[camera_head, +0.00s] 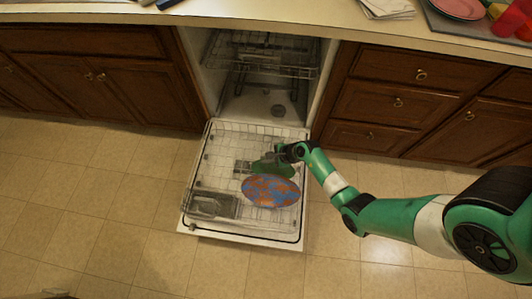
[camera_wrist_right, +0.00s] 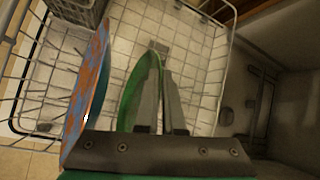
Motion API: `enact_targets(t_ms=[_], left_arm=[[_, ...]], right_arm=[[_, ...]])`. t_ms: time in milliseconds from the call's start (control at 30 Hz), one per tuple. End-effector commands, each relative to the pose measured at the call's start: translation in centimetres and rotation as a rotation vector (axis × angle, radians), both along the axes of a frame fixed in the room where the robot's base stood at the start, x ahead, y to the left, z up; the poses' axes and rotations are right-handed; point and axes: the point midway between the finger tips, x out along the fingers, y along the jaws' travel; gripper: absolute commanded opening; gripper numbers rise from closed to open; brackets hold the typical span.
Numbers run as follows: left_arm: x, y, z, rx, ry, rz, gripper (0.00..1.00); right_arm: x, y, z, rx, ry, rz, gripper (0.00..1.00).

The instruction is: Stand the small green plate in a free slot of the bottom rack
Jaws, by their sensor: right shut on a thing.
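The small green plate (camera_head: 268,171) is at the bottom rack (camera_head: 222,150) of the open dishwasher. My right gripper (camera_head: 284,157) is shut on its edge. In the right wrist view the green plate (camera_wrist_right: 131,96) stands on edge beside and partly behind the grey fingers (camera_wrist_right: 162,82), with rack wires below it. I cannot tell whether its lower edge rests in a slot. An orange and blue patterned plate (camera_head: 271,191) stands tilted in the rack near it, and shows left of it in the wrist view (camera_wrist_right: 88,97). My left gripper is not in view.
A grey cutlery basket (camera_head: 212,205) sits at the rack's front left. The upper rack (camera_head: 262,52) is inside the dishwasher. The open door's edge (camera_head: 250,240) lies low over the tiled floor. The counter above holds a red plate (camera_head: 458,8) and other clutter.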

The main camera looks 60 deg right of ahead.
Motion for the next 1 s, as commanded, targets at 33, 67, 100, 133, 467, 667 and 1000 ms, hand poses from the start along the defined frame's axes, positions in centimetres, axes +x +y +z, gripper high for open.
enact_targets(t_ms=[33,67,100,133,467,667,1000], left_arm=[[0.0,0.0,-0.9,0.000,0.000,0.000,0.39],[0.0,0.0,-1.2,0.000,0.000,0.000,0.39],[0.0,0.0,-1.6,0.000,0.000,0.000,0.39],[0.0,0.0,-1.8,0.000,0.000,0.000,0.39],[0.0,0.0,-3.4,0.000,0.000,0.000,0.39],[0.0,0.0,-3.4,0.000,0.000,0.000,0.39],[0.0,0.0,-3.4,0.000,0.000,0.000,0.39]], right_arm=[[0.0,0.0,-1.0,0.000,-0.001,0.000,0.00],[0.0,0.0,-1.4,0.000,-0.001,0.000,0.00],[0.0,0.0,-1.9,0.000,0.000,0.000,0.00],[0.0,0.0,-2.2,-0.001,-0.001,-0.001,0.00],[0.0,0.0,-4.3,0.000,-0.001,0.000,0.00],[0.0,0.0,-4.3,0.000,-0.001,0.000,0.00],[0.0,0.0,-4.3,0.000,-0.001,0.000,0.00]])
